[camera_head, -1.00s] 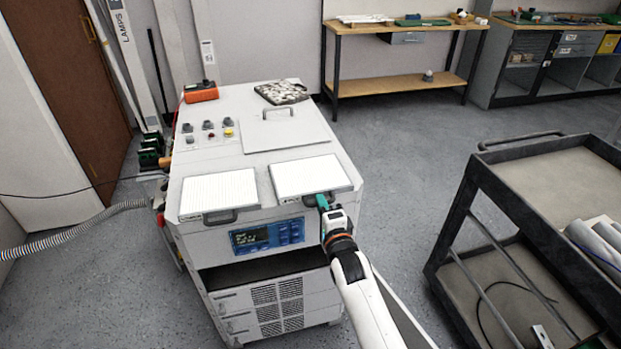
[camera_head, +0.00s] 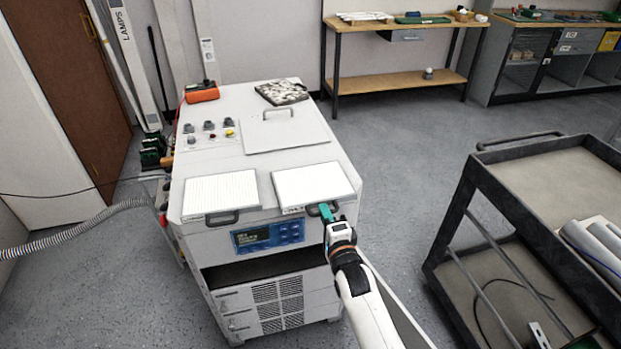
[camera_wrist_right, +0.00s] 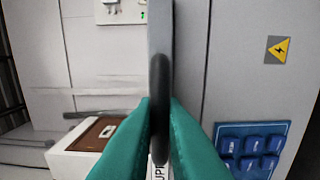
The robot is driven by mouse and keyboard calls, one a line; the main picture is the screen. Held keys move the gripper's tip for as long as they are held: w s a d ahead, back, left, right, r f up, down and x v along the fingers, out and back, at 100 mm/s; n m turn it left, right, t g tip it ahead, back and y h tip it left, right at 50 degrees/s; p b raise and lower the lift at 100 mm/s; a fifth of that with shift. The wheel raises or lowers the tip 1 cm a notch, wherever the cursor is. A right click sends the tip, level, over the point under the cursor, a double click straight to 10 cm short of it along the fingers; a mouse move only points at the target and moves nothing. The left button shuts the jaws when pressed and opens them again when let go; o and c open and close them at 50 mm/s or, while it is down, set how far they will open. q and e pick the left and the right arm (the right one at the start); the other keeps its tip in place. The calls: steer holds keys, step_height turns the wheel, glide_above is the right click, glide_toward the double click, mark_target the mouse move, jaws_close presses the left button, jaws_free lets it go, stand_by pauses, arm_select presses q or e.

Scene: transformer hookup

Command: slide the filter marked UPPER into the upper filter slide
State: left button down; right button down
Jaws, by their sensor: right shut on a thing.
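Two flat, white-faced filters are at the front of the grey cabinet's top (camera_head: 240,150). The left filter (camera_head: 221,190) lies flat, with a dark handle at its front. My right gripper (camera_head: 327,212) is shut on the dark handle of the right filter (camera_head: 314,184), which seems slightly raised off the top. In the right wrist view, the teal fingers (camera_wrist_right: 160,125) pinch the dark handle (camera_wrist_right: 160,85), with the grey filter edge (camera_wrist_right: 160,20) beyond. A partly hidden label beginning "UP" (camera_wrist_right: 158,172) shows below. I cannot make out the upper filter slide. My left gripper is out of view.
The cabinet front has a blue display panel (camera_head: 267,235) above a dark opening (camera_head: 265,270). A dark cart (camera_head: 470,225) stands right; floor between is clear.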

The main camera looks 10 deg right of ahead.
steer(key=shift+s, duration=0.15)
steer(key=c, duration=1.4)
jaws_free()
steer(key=shift+o, duration=0.4)
steer(key=s+p, duration=0.4)
steer(key=s, duration=0.3)
steer(key=shift+d, duration=0.15)
steer(key=shift+c, duration=0.2)
